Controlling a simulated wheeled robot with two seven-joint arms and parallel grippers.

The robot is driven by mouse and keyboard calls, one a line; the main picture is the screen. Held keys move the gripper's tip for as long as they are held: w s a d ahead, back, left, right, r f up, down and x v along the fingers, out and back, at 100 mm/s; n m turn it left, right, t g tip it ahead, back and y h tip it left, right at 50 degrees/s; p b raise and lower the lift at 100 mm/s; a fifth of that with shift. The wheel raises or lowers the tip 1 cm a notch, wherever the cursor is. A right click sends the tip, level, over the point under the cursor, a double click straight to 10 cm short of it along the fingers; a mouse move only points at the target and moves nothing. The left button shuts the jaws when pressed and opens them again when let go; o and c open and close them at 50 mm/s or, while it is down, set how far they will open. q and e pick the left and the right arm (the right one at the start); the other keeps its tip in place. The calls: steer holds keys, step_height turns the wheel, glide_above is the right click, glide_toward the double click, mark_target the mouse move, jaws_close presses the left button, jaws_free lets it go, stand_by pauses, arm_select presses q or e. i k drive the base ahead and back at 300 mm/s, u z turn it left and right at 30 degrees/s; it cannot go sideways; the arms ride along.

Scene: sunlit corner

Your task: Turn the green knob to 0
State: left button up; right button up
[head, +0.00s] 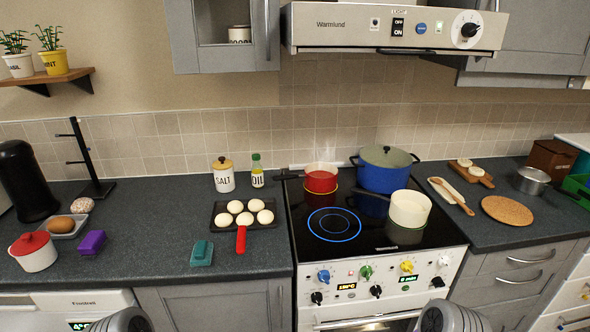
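The green knob (366,272) is on the white front panel of the stove (390,285), between a blue knob (324,276) and a yellow knob (407,266). A white knob (443,261) is at the right end of that row. The mark the green knob points at is too small to read. No gripper touches it. Only rounded grey parts of my two arms show at the bottom edge, one left of the stove and one in front of its right part. Neither gripper's fingers are in view.
Black knobs and two lit displays sit below the coloured knobs. On the glass cooktop stand a red pot (320,178), a blue pot (384,168) and a white saucepan (410,208). A blue ring (334,224) glows at front left. A range hood (395,27) hangs above.

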mark_target(366, 271)
steer(key=k, duration=0.5)
steer(key=z, duration=1.1)
steer(key=i, duration=0.7)
steer(key=u, duration=0.75)
